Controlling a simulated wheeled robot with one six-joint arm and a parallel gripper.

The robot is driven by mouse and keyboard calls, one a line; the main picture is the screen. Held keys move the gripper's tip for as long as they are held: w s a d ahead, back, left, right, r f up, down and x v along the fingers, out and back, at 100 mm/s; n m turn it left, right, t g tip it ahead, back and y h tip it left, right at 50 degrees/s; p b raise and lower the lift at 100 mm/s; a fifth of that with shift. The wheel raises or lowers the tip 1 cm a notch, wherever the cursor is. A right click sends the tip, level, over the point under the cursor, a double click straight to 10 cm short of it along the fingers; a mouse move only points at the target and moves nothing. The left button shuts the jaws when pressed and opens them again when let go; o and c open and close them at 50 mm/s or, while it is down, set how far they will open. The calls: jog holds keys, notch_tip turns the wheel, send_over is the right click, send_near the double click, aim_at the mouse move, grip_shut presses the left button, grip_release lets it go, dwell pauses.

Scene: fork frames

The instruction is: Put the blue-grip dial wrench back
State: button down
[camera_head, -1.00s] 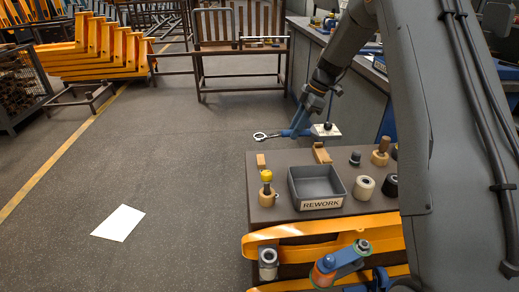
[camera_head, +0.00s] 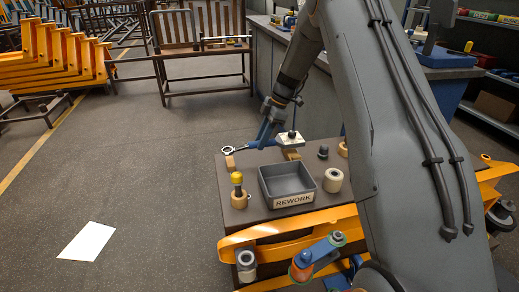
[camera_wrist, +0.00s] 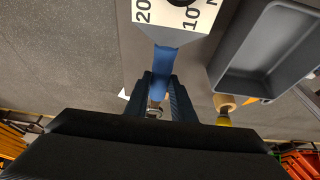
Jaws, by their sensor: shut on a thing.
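My gripper (camera_head: 265,135) is shut on the blue grip of the dial wrench, above the back of the dark bench (camera_head: 232,217). The wrench's metal ring end (camera_head: 228,150) points left, just above a small wooden block (camera_head: 231,164). Its pale square dial plate (camera_head: 291,137) is to the right, over another wooden block (camera_head: 292,154). Whether the wrench touches either block is unclear. In the wrist view the blue grip (camera_wrist: 164,62) runs between my fingers, with the numbered dial plate (camera_wrist: 180,15) at the top; the ring end is mostly hidden.
A grey REWORK tray (camera_head: 289,196) stands in front of the wrench. Left of it is a wooden holder (camera_head: 239,199) with a yellow-topped tool. A cream roll (camera_head: 333,180) and a dark knob (camera_head: 323,152) are to the right. Orange rails (camera_head: 262,232) run along the front.

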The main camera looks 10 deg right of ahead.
jog(key=shift+f, duration=2.1)
jog(key=c, duration=1.5)
grip_release()
